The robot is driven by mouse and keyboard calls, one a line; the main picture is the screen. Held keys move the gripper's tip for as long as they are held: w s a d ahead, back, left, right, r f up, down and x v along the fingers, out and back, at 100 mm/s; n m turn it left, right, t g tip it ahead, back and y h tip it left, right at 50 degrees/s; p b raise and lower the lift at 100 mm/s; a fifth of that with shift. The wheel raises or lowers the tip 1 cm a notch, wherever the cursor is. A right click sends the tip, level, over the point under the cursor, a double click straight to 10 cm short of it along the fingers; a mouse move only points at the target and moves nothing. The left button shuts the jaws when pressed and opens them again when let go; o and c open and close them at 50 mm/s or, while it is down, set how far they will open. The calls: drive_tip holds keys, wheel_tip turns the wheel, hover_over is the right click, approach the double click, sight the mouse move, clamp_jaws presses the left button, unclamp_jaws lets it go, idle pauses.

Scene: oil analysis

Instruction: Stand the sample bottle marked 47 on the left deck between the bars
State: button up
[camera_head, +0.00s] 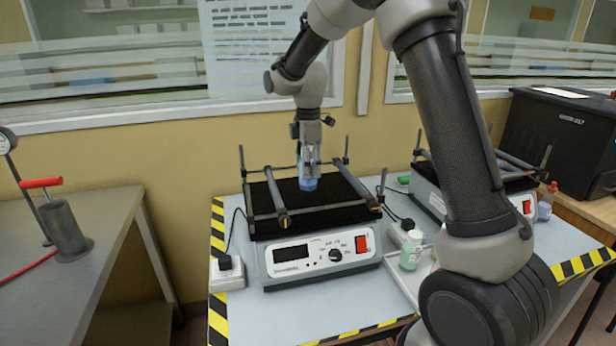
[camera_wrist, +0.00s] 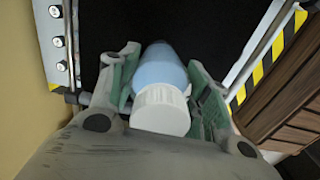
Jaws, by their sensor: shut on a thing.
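The sample bottle (camera_head: 307,184) is blue; the wrist view shows its light blue body and white cap (camera_wrist: 160,108). No number can be read on it. My gripper (camera_head: 309,163) is shut on the bottle from above, with a finger on each side of it in the wrist view (camera_wrist: 158,80). The bottle is upright over the black left deck (camera_head: 325,208), between the bars. I cannot tell whether its base touches the deck. The deck sits on a white shaker (camera_head: 310,262) with a dark display, a knob and a red switch.
A second shaker (camera_head: 430,190) stands to the right, partly behind my arm. A pale green bottle (camera_head: 411,252) stands on a white tray (camera_head: 398,283) between them. Upright posts rise at the deck corners. A grey bench (camera_head: 100,240) with a red-handled device is at left.

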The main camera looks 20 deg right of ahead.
drive_tip(key=shift+f, duration=1.55)
drive_tip(key=o, duration=1.1)
drive_tip(key=shift+f, duration=0.1)
wheel_tip(320, 180, up, 12)
drive_tip(key=shift+r, duration=0.2)
